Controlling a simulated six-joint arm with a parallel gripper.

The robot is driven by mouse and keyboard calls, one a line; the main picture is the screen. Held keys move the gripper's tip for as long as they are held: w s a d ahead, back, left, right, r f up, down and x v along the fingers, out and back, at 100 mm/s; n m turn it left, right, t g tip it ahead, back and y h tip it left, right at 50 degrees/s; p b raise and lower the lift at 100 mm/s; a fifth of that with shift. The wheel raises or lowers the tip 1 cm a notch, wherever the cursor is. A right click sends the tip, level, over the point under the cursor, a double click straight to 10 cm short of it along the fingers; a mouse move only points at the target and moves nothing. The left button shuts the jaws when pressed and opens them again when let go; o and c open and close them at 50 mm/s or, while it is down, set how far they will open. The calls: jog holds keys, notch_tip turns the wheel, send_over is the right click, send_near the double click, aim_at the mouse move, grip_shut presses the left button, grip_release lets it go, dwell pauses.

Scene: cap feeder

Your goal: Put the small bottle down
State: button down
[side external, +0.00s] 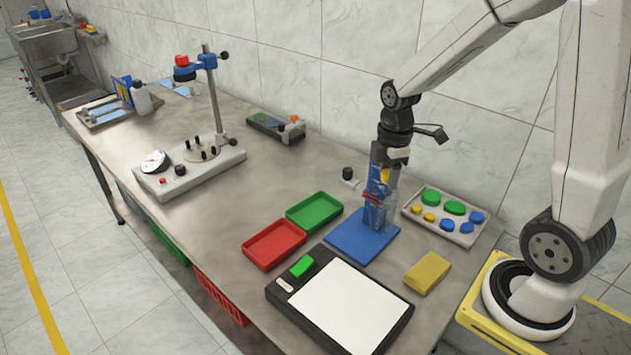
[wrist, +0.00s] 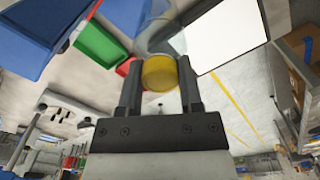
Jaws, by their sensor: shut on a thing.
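My gripper (side external: 375,198) is low over the blue mat (side external: 350,246) at the right part of the bench. It is shut on the small bottle (side external: 390,208), which is clear and see-through. In the wrist view, my gripper (wrist: 160,68) has one finger on each side of the bottle's yellow part (wrist: 160,75), and the clear body (wrist: 165,38) extends beyond it. The bottle looks about upright over the mat. I cannot tell whether its base touches the mat.
Green tray (side external: 315,226) and red tray (side external: 250,256) lie left of the mat. A black-framed white board (side external: 350,309) and yellow sponge (side external: 427,272) lie in front. A grey tray of coloured caps (side external: 411,216) sits right. A black-knobbed fixture (side external: 348,174) stands close behind.

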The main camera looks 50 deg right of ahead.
jog(key=w+d+f, duration=0.1)
jog(key=w+f, duration=0.5)
jog(key=shift+w+d+f, duration=0.15)
jog(key=shift+w+d, duration=0.1)
jog(key=shift+w, duration=0.05)
jog(key=shift+w+f, duration=0.15)
jog(key=shift+f, duration=0.8)
jog(key=shift+w+f, duration=0.1)
jog(key=shift+f, duration=0.95)
jog(key=shift+c, duration=1.3)
grip_release()
